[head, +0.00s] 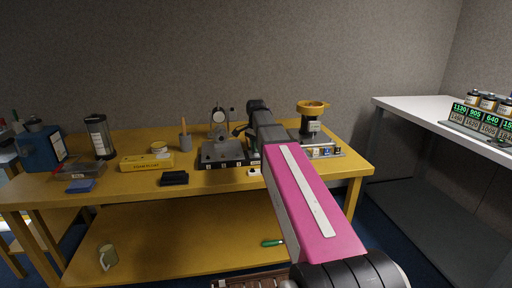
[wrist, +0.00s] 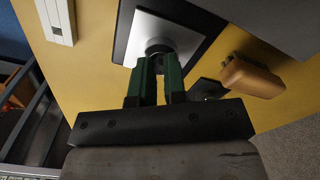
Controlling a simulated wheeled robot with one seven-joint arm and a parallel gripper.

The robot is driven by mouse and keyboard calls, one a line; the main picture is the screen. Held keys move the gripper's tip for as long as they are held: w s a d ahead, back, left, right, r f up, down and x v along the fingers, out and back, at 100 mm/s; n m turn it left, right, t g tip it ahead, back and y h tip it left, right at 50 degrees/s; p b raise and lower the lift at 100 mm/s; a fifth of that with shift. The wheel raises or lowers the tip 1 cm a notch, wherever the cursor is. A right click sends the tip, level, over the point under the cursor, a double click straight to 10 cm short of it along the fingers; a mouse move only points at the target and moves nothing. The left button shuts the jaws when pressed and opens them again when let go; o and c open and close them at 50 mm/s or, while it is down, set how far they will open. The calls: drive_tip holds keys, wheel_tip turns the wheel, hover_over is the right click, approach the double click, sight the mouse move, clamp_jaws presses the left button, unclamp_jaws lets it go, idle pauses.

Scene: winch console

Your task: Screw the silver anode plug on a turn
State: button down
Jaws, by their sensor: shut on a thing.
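In the wrist view, my gripper (wrist: 158,66) has its two green fingers closed on a small round grey metal part, which looks like the silver anode plug (wrist: 158,46). The plug sits over a silver plate (wrist: 185,36) with a dark border, and the fingers come at it from the near side. The fingers hide its lower part, so its thread and how deep it sits cannot be seen. In the head view, my pink and grey arm reaches over the yellow bench (head: 215,180) and hides the gripper and the plug.
An orange-brown handle-like part (wrist: 250,76) lies right of the fingers; a white fitting (wrist: 55,20) is at left. A grey console (head: 222,153) stands left of my arm and a yellow-topped device (head: 312,112) right. A yellow box (head: 146,162) sits farther left.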

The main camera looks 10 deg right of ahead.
drive_tip(key=m, duration=0.5)
drive_tip(key=shift+m, duration=0.3)
drive_tip(key=m, duration=0.5)
drive_tip(key=shift+m, duration=0.3)
drive_tip(key=c, duration=1.1)
unclamp_jaws()
drive_tip(key=shift+r, duration=3.5)
